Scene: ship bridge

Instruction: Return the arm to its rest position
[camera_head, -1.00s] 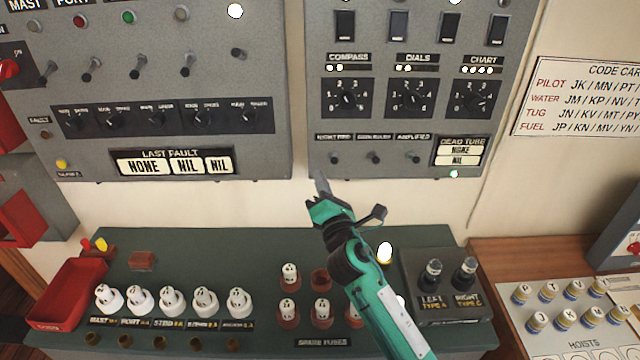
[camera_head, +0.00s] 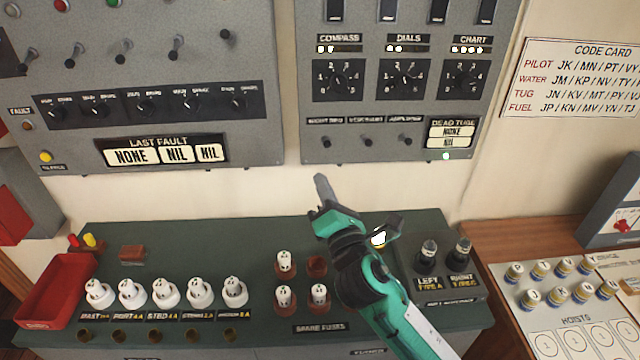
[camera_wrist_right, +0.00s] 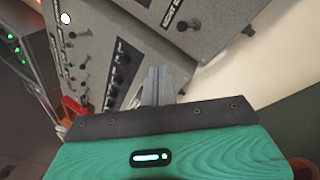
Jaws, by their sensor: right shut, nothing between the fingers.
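My right arm, teal and black, comes in from the lower right in the head view. Its gripper (camera_head: 323,190) is shut and empty, its grey fingers pointing up in front of the cream wall below the two panels. In the right wrist view, the shut fingers (camera_wrist_right: 152,88) stick out past the teal and black gripper body toward the grey panels. The gripper touches nothing that I can see. My left gripper is not in view.
A green bench (camera_head: 120,240) below holds a red tray (camera_head: 50,300), white-topped fuses and spare fuses. Grey left (camera_head: 180,130) and right panels (camera_head: 420,100) hang above. A wooden desk (camera_head: 505,236) with small labelled cylinders is at right. Cream wall lies between bench and panels.

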